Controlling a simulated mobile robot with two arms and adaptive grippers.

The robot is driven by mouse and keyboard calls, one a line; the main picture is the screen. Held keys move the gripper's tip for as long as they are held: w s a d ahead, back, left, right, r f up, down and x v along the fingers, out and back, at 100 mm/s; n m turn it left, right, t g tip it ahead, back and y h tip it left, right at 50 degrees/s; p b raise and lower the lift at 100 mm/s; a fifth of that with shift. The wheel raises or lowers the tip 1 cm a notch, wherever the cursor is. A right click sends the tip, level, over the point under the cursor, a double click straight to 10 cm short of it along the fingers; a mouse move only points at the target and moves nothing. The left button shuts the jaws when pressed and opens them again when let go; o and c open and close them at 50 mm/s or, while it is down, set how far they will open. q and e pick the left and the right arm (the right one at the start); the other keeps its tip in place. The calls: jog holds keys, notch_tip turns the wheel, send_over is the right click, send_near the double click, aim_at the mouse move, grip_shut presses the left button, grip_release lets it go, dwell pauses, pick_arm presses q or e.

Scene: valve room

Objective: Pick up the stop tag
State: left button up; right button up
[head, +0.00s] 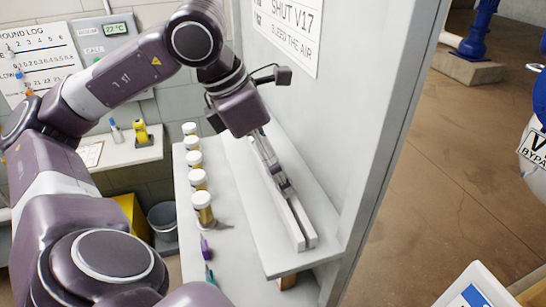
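I cannot make out a stop tag in the head view. My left gripper (277,178) reaches in from the left and points down over a white slotted rail (302,232) on a raised white ledge. Its narrow fingers are seen nearly edge-on, so I cannot tell their opening or whether anything is between them. The fingertips are close to the rail's far end; whether they touch it is unclear. My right gripper is not in view.
Several yellow jars with white lids (202,206) line the lower shelf (222,262), with a purple item (206,246) and a teal item (210,273) nearby. A wall sign (290,30) hangs above the ledge. A panel edge (388,150) bounds the right; open floor (445,170) lies beyond.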

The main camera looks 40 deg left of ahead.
pick_arm(q)
jog(key=shift+r, duration=0.1)
jog(key=shift+r+p, duration=0.35)
jog(key=shift+r, duration=0.2)
jog(key=shift+r+p, duration=4.8)
jog(key=shift+r, duration=4.55)
